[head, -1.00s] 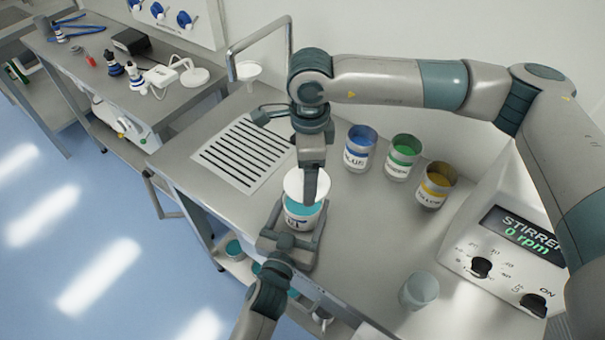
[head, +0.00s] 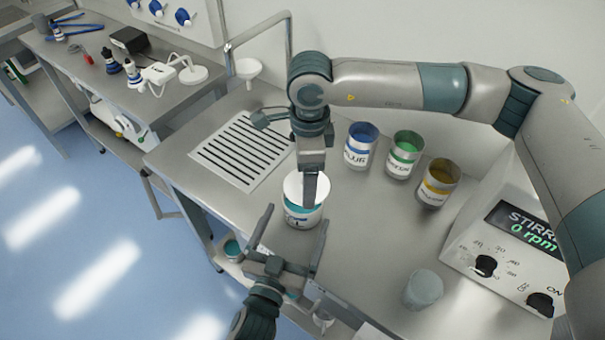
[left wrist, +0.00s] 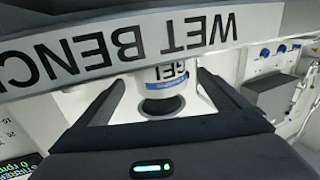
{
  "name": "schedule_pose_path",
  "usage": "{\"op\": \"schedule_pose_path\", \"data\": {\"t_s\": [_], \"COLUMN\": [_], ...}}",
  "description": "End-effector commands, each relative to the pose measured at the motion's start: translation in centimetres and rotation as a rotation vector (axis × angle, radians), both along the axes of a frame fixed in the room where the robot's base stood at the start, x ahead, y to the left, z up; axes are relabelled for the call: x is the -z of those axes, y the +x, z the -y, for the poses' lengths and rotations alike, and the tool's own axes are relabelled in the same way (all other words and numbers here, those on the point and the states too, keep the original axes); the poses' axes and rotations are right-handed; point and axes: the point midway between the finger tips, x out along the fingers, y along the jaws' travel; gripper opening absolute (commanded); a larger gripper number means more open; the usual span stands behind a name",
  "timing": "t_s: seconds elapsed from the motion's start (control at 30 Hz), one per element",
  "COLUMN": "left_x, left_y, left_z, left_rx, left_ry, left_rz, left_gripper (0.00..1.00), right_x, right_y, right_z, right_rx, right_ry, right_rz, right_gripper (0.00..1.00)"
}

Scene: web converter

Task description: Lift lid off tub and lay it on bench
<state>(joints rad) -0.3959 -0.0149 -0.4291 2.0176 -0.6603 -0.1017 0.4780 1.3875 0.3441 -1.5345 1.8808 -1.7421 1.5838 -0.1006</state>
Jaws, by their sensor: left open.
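The tub (head: 301,222) stands upright near the bench's front edge, with a blue band on its label and a teal strip showing at its top. It also shows upside down in the left wrist view (left wrist: 168,84). The white lid (head: 293,186) is over the tub, apparently raised a little, with the teal showing under its front edge. My right gripper (head: 310,200) comes down from above and appears shut on the lid; its fingers hide part of it. My left gripper (head: 296,238) is open and empty, in front of the tub, its fingers apart from it.
Blue (head: 360,145), green (head: 404,155) and yellow (head: 438,183) open cans stand right of the tub on the bench (head: 365,235). A cup (head: 423,290) and a stirrer (head: 515,245) are further right. A slotted drain plate (head: 240,150) lies left, with bare bench around it.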

Motion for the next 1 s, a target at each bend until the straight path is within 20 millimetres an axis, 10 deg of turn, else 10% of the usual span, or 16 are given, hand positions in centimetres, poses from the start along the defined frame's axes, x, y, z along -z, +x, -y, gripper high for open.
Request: {"op": "schedule_pose_path", "data": {"t_s": [0.4, 1.0], "left_x": [0.1, -0.1], "left_y": [-5.4, -5.9], "left_z": [-1.9, -2.1], "left_rx": [0.000, 0.000], "left_ry": [0.000, 0.000], "left_rz": [0.000, 0.000], "left_gripper": [0.94, 0.94], "right_x": [2.3, 2.4], "right_y": [0.0, 0.0], "right_z": [0.0, 0.0], "right_rx": [0.000, 0.000], "right_ry": [0.000, 0.000], "right_rz": [0.000, 0.000], "right_gripper": [0.50, 0.49]}}
